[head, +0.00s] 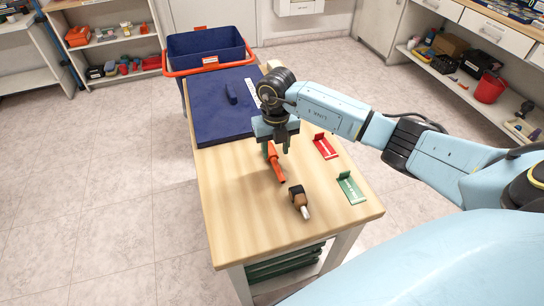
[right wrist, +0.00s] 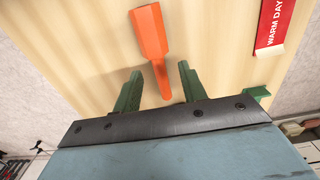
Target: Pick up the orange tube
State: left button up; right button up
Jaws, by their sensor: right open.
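The orange tube (head: 277,168) lies on the wooden table, partly hidden by my right gripper in the head view. It has a wide end and a narrower end in the right wrist view (right wrist: 150,42). My right gripper (head: 276,152) is above the tube, with its green fingers apart. In the right wrist view the gripper (right wrist: 158,85) has the tube's narrow end showing between its fingers, and nothing is clamped. My left gripper is in neither view.
A black, brown and white object (head: 299,200) lies nearer the front. A red sign (head: 325,147) and a green sign (head: 350,188) are on the right of the table (head: 237,220). A dark blue mat (head: 215,115) and a blue bin (head: 207,47) are behind. The table's front left is clear.

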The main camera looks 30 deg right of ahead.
aim_at(274, 160)
jog(key=f, duration=0.3)
jog(key=shift+a+f, duration=0.2)
jog(key=shift+f, duration=0.2)
jog(key=shift+c, duration=0.4)
jog(key=c, duration=0.7)
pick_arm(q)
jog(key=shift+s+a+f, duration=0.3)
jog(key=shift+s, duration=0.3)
pick_arm(e)
grip_shut()
